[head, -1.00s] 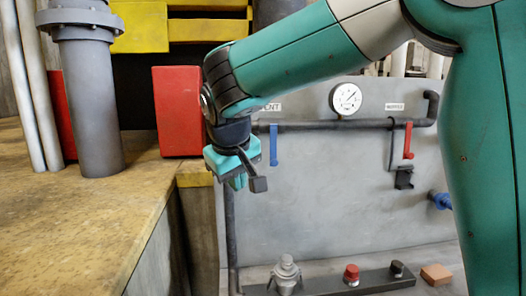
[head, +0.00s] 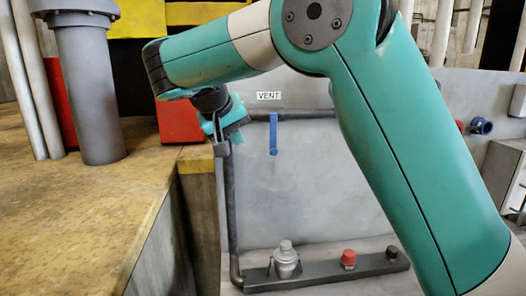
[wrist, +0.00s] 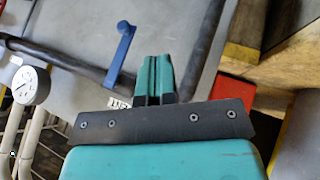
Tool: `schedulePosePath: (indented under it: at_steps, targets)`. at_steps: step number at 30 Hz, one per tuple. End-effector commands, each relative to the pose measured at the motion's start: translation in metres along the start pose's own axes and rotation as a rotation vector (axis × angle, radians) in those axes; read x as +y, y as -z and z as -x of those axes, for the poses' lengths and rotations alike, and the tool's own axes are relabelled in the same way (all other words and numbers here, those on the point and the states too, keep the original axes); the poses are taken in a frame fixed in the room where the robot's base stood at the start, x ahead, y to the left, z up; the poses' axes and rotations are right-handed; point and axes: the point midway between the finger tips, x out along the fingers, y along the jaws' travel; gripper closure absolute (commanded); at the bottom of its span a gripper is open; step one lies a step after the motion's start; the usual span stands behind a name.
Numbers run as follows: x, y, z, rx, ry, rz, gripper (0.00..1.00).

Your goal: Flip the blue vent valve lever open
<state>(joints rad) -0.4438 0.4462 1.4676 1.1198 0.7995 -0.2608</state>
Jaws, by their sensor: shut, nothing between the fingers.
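The blue vent valve lever (head: 273,135) hangs straight down from the dark pipe under the VENT label (head: 269,95) in the head view. In the wrist view the blue lever (wrist: 122,52) lies left of my fingers, with a visible gap in the picture. My gripper (head: 237,137) is left of the lever in the head view, at about its height, and partly hidden by its own wrist parts. In the wrist view my gripper (wrist: 155,62) has its teal fingers together, with nothing between them. No contact with the lever shows.
A dark pipe (head: 232,210) runs down the panel's left side. A red box (head: 181,120) and a grey flanged column (head: 90,95) stand on the worn bench (head: 60,220) at left. A rail below carries a red knob (head: 348,258). A gauge (wrist: 30,86) shows in the wrist view.

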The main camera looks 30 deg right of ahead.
Motion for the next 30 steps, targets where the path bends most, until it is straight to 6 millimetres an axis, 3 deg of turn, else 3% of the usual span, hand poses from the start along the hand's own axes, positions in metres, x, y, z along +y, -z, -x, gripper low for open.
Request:
schedulePosePath:
  at_steps: [11,18,30]
  targets:
    - [0.002,0.0,-0.08,-0.006,-0.004,-0.001,1.0]
    - [0.032,0.003,-0.091,-0.002,0.0,-0.003,1.0]
    - [0.038,0.002,-0.095,-0.001,0.0,-0.001,1.0]
